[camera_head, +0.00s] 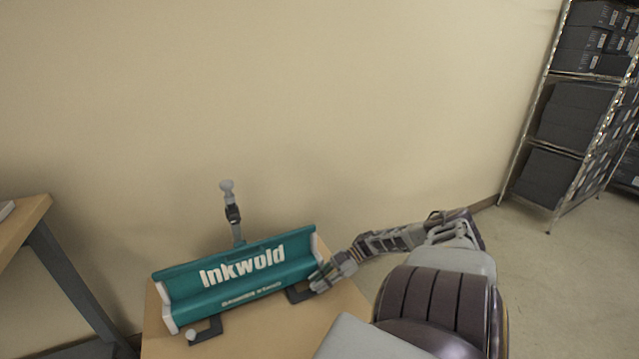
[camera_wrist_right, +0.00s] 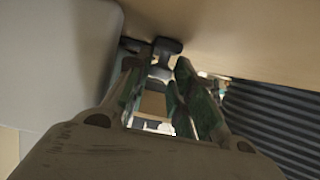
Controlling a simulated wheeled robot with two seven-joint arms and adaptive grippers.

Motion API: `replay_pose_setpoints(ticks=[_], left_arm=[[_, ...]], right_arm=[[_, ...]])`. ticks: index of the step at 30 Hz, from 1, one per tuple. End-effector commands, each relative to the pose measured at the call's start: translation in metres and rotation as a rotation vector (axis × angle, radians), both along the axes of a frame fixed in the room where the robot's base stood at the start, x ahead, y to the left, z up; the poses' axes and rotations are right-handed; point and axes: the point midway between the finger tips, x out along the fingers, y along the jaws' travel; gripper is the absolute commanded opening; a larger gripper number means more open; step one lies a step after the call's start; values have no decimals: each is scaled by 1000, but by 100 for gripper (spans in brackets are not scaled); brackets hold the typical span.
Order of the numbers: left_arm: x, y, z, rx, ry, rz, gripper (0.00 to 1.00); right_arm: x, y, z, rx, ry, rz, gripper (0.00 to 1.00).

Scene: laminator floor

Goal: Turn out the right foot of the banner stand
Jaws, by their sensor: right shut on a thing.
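The banner stand (camera_head: 235,280) is a teal base with white lettering and pale end caps, lying across a small wooden table. Its left foot (camera_head: 207,332) is a dark bar that sticks out in front, with a pale knob at its end. Its right foot (camera_head: 297,293) is dark and shows at the front right, partly hidden by my right gripper (camera_head: 320,281). That gripper reaches in from the right and is shut on the right foot. In the right wrist view a dark piece (camera_wrist_right: 160,60) shows by the fingertips. My left gripper is not in view.
The wooden tabletop (camera_head: 265,330) is clear in front. Another table (camera_head: 25,217) stands at left, and a metal shelf with dark boxes (camera_head: 578,110) at right. A bare wall is behind.

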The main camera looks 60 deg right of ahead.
Motion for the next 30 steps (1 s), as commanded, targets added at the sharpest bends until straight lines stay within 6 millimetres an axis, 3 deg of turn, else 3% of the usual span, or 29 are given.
replay_pose_setpoints(ticks=[6, 7, 12, 30], left_arm=[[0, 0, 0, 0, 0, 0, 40], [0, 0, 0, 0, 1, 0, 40], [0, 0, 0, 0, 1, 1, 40], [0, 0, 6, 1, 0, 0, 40]], right_arm=[[4, -2, 5, -1, -10, -4, 0], [4, -2, 5, -1, -10, -4, 26], [3, -2, 4, -2, -8, -3, 44], [1, 0, 2, -4, -1, -24, 44]])
